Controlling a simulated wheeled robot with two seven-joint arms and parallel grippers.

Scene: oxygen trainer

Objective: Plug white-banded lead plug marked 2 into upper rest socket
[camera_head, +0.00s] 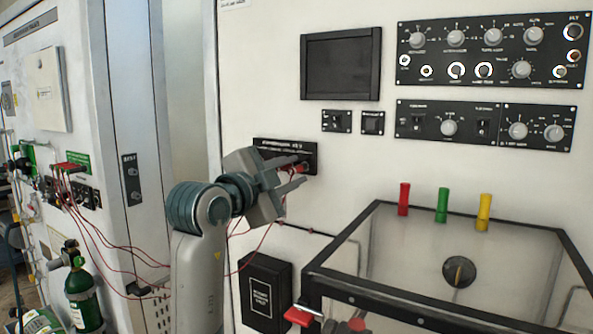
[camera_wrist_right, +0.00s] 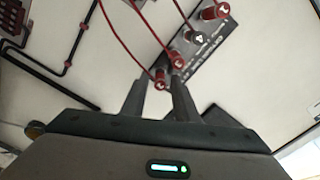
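My right gripper (camera_head: 296,177) is open in front of the dark socket panel (camera_head: 272,148) on the white wall. In the right wrist view, its two fingertips (camera_wrist_right: 158,82) stand apart on either side of a red plug (camera_wrist_right: 160,77) with a red lead, with gaps visible at its sides. A second red plug (camera_wrist_right: 178,60) is just past the right-hand finger. A third red plug (camera_wrist_right: 213,12) is farther up the panel, beyond a grey socket or plug (camera_wrist_right: 199,37). The numbers and white bands are too small to read, so I cannot identify plug 2. My left gripper is out of view.
Red leads (camera_head: 100,235) hang from a red-and-green block at the left cabinet. A glass-sided box (camera_head: 450,305) stands at right, with red, green and yellow cylinders (camera_head: 442,205) behind it. A black box (camera_head: 265,292) is below the gripper. A green bottle (camera_head: 82,290) stands lower left.

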